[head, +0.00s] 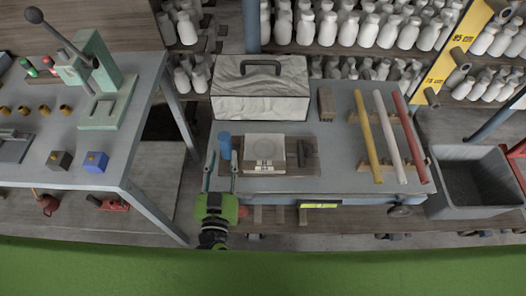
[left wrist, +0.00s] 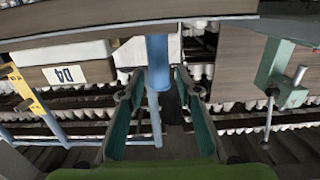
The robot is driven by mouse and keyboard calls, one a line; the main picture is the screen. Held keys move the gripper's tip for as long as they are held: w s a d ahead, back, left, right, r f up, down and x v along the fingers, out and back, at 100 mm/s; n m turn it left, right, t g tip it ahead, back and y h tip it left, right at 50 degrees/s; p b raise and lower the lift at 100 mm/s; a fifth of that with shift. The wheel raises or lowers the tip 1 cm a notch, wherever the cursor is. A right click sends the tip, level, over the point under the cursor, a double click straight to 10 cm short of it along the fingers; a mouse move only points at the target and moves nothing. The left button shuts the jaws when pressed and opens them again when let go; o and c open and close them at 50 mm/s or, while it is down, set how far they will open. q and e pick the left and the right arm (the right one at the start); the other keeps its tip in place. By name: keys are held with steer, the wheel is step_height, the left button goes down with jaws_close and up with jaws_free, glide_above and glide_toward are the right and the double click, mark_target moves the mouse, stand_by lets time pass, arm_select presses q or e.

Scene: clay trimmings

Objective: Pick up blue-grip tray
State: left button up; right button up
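The blue-grip tray is a flat brown board (head: 240,169) on the grey cart in the head view, with an upright blue grip (head: 224,142) at its left end. It carries a pale square block (head: 264,147) and a dark brown piece (head: 306,152). My left gripper (head: 223,160) is open at the cart's front left edge, with its fingers pointing at the grip. In the left wrist view the blue grip (left wrist: 157,62) stands between the two spread fingertips, with a visible gap on each side. My right gripper is not in view.
The cart also holds a marbled case (head: 261,92), a brown block (head: 326,104) and yellow, white and red rods (head: 391,135) on racks. A grey bin (head: 470,178) stands at right. A workbench (head: 125,150) with a green press stands at left; shelves of white bottles stand behind.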

mark_target(225, 149)
arm_select(q)
steer(key=shift+w+d+f+p, duration=0.1)
steer(key=shift+w+f+p, duration=0.1)
steer(key=shift+w, duration=0.8)
steer(key=shift+w+a+f+p, duration=0.1)
steer(key=shift+w+p, duration=0.1)
steer(key=shift+w, duration=0.8)
steer(key=shift+w+d+f+p, duration=0.1)
steer(key=shift+w+f+p, duration=0.1)
steer(key=shift+w, duration=0.8)
steer(key=shift+r, duration=0.1)
jaws_close()
steer(key=shift+r, duration=0.15)
